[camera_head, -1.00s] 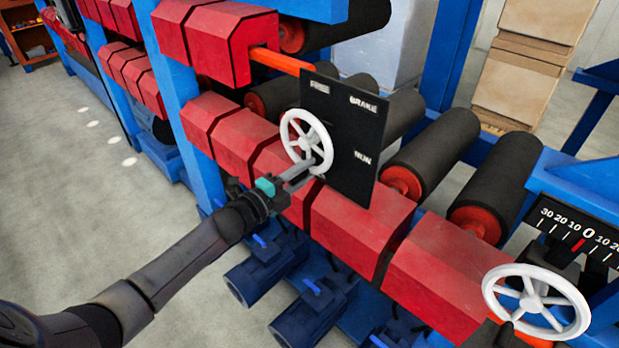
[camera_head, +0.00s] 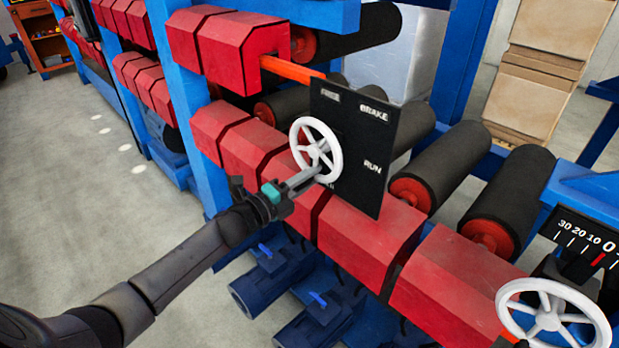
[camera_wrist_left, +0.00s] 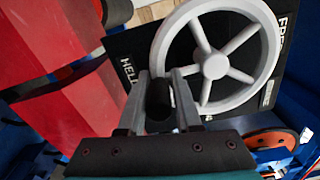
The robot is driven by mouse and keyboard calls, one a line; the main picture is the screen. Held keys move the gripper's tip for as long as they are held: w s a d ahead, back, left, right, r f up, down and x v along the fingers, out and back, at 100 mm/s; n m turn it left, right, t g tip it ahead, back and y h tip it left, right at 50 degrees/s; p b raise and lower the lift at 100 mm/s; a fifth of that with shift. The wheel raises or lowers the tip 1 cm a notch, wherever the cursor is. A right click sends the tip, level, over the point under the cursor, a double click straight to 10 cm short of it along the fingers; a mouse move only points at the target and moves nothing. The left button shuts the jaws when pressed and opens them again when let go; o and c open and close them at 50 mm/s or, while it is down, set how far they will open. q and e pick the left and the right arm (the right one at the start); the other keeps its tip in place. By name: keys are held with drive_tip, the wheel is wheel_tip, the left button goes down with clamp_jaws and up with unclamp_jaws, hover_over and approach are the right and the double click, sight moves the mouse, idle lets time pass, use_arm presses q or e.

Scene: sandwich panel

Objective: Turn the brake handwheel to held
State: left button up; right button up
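The brake handwheel (camera_head: 306,130) is a white spoked wheel on a black panel (camera_head: 350,140) lettered BRAKE, with FREE at upper left and RUN at right. A lower label in the head view is mostly hidden by my gripper. In the left wrist view the wheel (camera_wrist_left: 213,66) fills the top, and a label that seems to read HELD (camera_wrist_left: 130,72) shows left of it. My left gripper (camera_head: 318,172) is at the wheel's lower rim. In the wrist view its fingers (camera_wrist_left: 161,100) close around the wheel's dark knob (camera_wrist_left: 159,106). My right gripper is not in view.
A second white handwheel (camera_head: 548,318) stands at lower right, below a black number scale (camera_head: 585,240). Red housings (camera_head: 360,240), black rollers (camera_head: 445,165) and blue frame posts surround the panel. Blue motors (camera_head: 255,285) sit below. Grey floor is open at left.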

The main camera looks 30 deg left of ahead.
use_arm(q)
drive_tip(key=o, duration=0.3)
drive_tip(key=shift+s+f, duration=0.1)
drive_tip(key=shift+f, duration=0.2)
drive_tip(key=shift+o, duration=0.4)
drive_tip(key=shift+r, duration=0.15)
drive_tip(key=v, duration=1.5)
drive_tip(key=s+a+f+n+g+y+b, duration=0.1)
drive_tip(key=s+f+n+g+y, duration=0.2)
drive_tip(key=f, duration=0.6)
drive_tip(key=s+a+f+n+g+y, duration=0.1)
drive_tip(key=s+f+n+y, duration=0.15)
drive_tip(key=f+n, duration=0.55)
drive_tip(key=s+a+f+n+g+y+b, duration=0.1)
drive_tip(key=s+f+n, duration=0.15)
drive_tip(key=f, duration=0.85)
drive_tip(key=s+d+f+n+g+b, duration=0.1)
drive_tip(key=s+d+f+n+g, duration=0.35)
drive_tip(key=s+f, duration=0.85)
drive_tip(key=s+d+f+n+g, duration=0.1)
drive_tip(key=s+d+f+g, duration=0.2)
drive_tip(key=s, duration=0.4)
drive_tip(key=s+d+f+n+g+b, duration=0.1)
drive_tip(key=s+d+f+n+g, duration=0.1)
drive_tip(key=s+d+f, duration=0.4)
drive_tip(key=shift+s+d+n+g, duration=0.3)
drive_tip(key=shift+s+d+g, duration=0.2)
drive_tip(key=shift+s+g, duration=0.4)
